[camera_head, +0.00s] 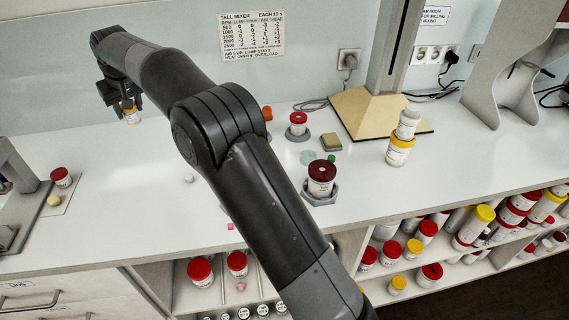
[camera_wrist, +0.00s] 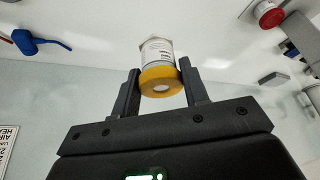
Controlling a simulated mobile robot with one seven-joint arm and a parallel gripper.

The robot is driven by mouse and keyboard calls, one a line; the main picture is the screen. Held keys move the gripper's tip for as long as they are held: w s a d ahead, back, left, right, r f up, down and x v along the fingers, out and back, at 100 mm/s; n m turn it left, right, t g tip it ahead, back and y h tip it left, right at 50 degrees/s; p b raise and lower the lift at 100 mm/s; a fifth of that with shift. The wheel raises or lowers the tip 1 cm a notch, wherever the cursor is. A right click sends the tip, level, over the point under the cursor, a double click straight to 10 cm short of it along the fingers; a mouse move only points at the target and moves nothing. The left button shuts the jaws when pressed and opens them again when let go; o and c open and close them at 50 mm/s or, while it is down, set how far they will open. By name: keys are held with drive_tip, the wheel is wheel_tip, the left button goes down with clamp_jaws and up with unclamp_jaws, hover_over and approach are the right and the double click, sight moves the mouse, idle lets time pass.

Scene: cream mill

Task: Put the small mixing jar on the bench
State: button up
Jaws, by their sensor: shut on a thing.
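The small jar, white with a yellow lid, is in my gripper in the head view (camera_head: 131,117) and in the wrist view (camera_wrist: 157,52). My gripper (camera_head: 124,99) is shut on it at the yellow lid, with one finger on each side in the wrist view (camera_wrist: 160,88). The jar hangs below the gripper and looks roughly upright, toward the back left of the white bench (camera_head: 130,190). It seems to be held above the bench, but the exact gap cannot be told.
A red-lidded jar (camera_head: 61,177) stands at the bench's left. A dark-red-lidded jar (camera_head: 321,178), a smaller red-lidded jar (camera_head: 298,124) and stacked white jars (camera_head: 400,150) stand at the right. Shelves of jars lie below. The bench's left middle is mostly clear.

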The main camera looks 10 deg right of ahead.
drive_tip(key=w+d+m+h, duration=0.1)
drive_tip(key=w+d+m, duration=0.25)
drive_tip(key=d, duration=1.25)
drive_tip(key=w+d+m+h, duration=0.1)
drive_tip(key=w+d+m, duration=0.3)
drive_tip(key=d, duration=1.2)
drive_tip(key=s+d+m+h, duration=0.1)
drive_tip(key=s+d+m, duration=0.25)
drive_tip(key=d, duration=1.35)
drive_tip(key=s+d+m+h, duration=0.2)
drive_tip(key=s+d, duration=0.2)
drive_tip(key=d, duration=1.4)
drive_tip(key=w+a+f, duration=0.2)
drive_tip(key=a+f, duration=0.1)
drive_tip(key=f, duration=0.1)
drive_tip(key=w+a+f, duration=0.2)
drive_tip(key=f, duration=0.2)
drive_tip(key=w+a+f, duration=0.3)
drive_tip(key=shift+w+a+f, duration=0.1)
drive_tip(key=shift+a+f, duration=0.2)
drive_tip(key=shift+f, duration=0.1)
drive_tip(key=shift+w+a+f, duration=0.2)
drive_tip(key=shift+f, duration=1.95)
